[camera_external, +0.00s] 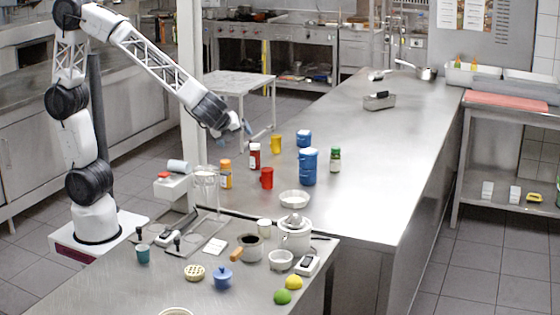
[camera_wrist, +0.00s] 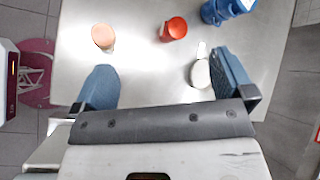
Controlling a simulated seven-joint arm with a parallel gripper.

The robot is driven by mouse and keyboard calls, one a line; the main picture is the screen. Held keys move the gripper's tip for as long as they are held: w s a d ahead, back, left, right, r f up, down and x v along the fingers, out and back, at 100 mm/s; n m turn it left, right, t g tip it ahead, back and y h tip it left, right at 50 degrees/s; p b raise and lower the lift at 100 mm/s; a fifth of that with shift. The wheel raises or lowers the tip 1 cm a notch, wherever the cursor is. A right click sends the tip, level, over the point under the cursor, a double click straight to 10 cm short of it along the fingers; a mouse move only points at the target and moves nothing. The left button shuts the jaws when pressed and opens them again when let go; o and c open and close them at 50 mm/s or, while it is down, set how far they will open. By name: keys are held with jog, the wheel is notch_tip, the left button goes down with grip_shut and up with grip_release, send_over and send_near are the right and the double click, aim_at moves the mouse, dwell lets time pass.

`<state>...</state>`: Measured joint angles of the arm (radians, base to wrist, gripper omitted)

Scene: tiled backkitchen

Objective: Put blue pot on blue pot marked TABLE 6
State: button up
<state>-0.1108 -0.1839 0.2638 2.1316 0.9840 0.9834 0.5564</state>
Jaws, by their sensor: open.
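A blue pot (camera_external: 304,139) stands on the long steel counter. In front of it is a taller blue form (camera_external: 308,168) that looks like one blue pot stacked on another; I cannot read any marking on it. In the wrist view a blue pot (camera_wrist: 226,10) with a pale patch is cut off at the top right edge; I cannot tell which one it is. My gripper (camera_external: 240,128) is open and empty, high above and left of the pots.
A red cup (camera_external: 267,178), orange-lidded jar (camera_external: 225,174), red-labelled jar (camera_external: 254,156), yellow cup (camera_external: 276,141), green-lidded jar (camera_external: 335,160) and white bowl (camera_external: 294,199) stand around the pots. A blue lidded jar (camera_external: 222,279) is on the nearer counter. The long counter's right side is clear.

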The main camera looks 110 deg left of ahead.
jog(key=s+d+n+h, duration=0.4)
jog(key=s+d+n, duration=0.2)
jog(key=s+d, duration=0.3)
jog(key=s+d+n+t+h, duration=0.1)
jog(key=s+d+n+h, duration=0.4)
jog(key=s+d, duration=0.5)
jog(key=s, duration=0.7)
jog(key=shift+r+n, duration=0.4)
